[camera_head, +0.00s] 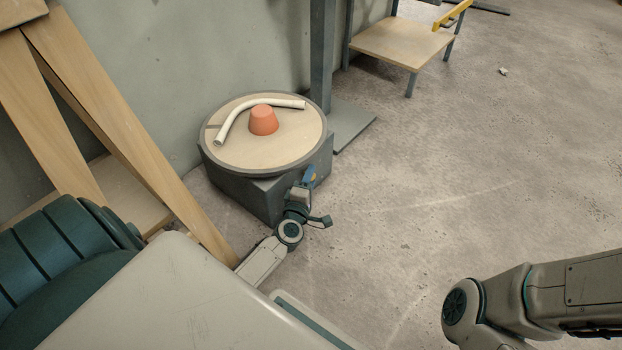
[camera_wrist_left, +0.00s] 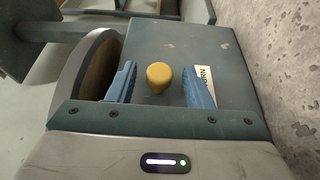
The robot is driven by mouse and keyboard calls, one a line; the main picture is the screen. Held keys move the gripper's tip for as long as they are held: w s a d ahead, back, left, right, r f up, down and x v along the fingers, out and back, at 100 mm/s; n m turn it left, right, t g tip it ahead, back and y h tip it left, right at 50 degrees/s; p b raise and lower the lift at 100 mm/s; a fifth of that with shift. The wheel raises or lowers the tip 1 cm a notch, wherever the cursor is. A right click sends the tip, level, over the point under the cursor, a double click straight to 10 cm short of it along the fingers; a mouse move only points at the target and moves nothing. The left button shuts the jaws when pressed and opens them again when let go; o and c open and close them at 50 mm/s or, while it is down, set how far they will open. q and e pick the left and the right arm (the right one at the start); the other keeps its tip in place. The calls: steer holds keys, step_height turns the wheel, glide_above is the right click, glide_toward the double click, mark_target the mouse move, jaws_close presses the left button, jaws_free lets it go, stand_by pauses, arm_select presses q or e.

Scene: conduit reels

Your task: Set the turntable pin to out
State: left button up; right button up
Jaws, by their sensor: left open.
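The turntable (camera_head: 285,152) is a round wooden disc with a grey rim on a dark grey box base (camera_head: 255,196). In the left wrist view, the yellow knob of the pin (camera_wrist_left: 159,74) stands on the grey face of the base (camera_wrist_left: 200,45). My left gripper (camera_head: 307,178) is at the front right side of the base. Its blue fingers are open, one on each side of the knob, with a gap on both sides. The knob is hidden in the head view. My right arm shows at lower right, but its gripper is out of view.
An orange cone (camera_head: 263,120) and a white bent conduit (camera_head: 235,111) are on the disc. A partly hidden white label (camera_wrist_left: 205,78) is beside the right finger. Wooden boards (camera_head: 120,125) lean at left. A grey post stands behind.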

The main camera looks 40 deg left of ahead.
arm_select(q)
steer(key=shift+w+a, duration=0.25)
steer(key=shift+w, duration=0.4)
jaws_close()
steer(key=d, duration=0.2)
steer(key=shift+s+d+p, duration=0.15)
steer(key=shift+d+p, duration=0.2)
steer(key=shift+p, duration=0.05)
jaws_free()
